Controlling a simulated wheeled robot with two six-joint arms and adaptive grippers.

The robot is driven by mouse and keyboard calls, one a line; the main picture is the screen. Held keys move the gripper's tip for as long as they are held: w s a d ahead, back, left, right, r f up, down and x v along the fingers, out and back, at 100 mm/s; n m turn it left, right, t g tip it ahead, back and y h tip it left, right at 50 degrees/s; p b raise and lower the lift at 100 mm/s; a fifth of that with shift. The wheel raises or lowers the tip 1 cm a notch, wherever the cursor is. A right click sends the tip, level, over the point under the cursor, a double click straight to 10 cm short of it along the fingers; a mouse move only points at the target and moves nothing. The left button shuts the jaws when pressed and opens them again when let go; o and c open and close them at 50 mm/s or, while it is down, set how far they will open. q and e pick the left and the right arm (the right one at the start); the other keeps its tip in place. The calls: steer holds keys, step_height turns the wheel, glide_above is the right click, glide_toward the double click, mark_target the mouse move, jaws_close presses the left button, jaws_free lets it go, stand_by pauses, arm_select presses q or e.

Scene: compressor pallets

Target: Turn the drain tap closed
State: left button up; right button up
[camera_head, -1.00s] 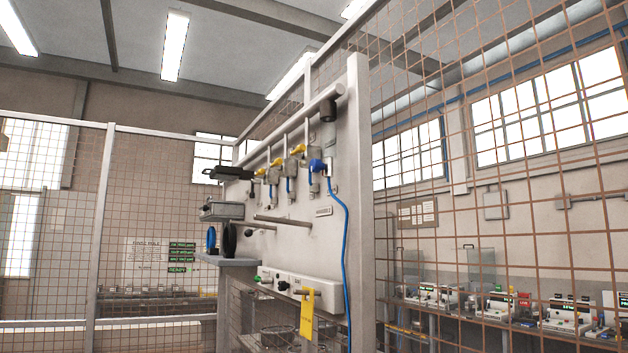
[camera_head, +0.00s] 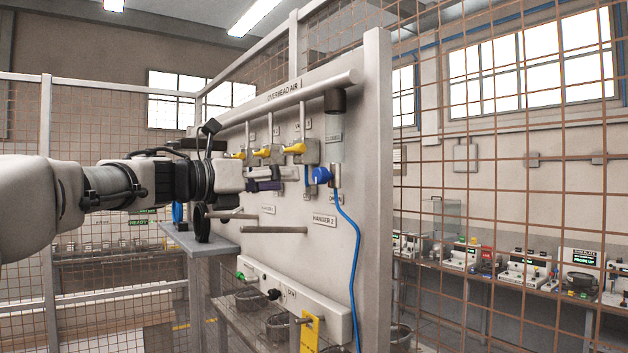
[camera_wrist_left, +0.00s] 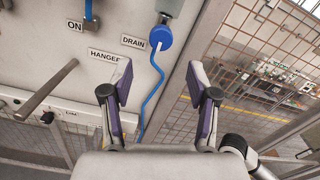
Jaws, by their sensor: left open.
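The drain tap is a round blue knob (camera_head: 321,175) on the grey panel (camera_head: 355,110), below a dark-capped clear fitting. In the left wrist view the knob (camera_wrist_left: 161,38) sits at the top middle, beside the DRAIN label (camera_wrist_left: 133,42). A blue hose (camera_head: 352,235) hangs from it. My left gripper (camera_head: 280,179) is open and empty, left of the knob in the head view. In the left wrist view its two purple-padded fingers (camera_wrist_left: 160,85) are spread apart below the knob, not touching it. My right gripper is in neither view.
Yellow tap handles (camera_head: 294,148) line the panel left of the knob. Hanger rods (camera_head: 275,230) stick out below. A grey shelf (camera_head: 215,243) is at the panel's left. A wire mesh fence (camera_head: 480,190) stands on the right.

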mark_target(316, 174)
arm_select(q)
steer(key=shift+m, duration=0.3)
steer(key=p+x, duration=0.1)
steer(key=x, duration=0.1)
steer(key=p+x, duration=0.2)
steer(key=x, duration=0.1)
steer(key=r+p+x, duration=0.1)
steer(key=x, duration=0.1)
steer(key=shift+w+d+r+p, duration=0.1)
steer(key=shift+w+d+p, duration=0.15)
steer(key=shift+w+p, duration=0.05)
steer(key=shift+d, duration=0.2)
steer(key=shift+s+a, duration=0.1)
steer(key=shift+a, duration=0.15)
steer(key=c, duration=0.3)
jaws_close()
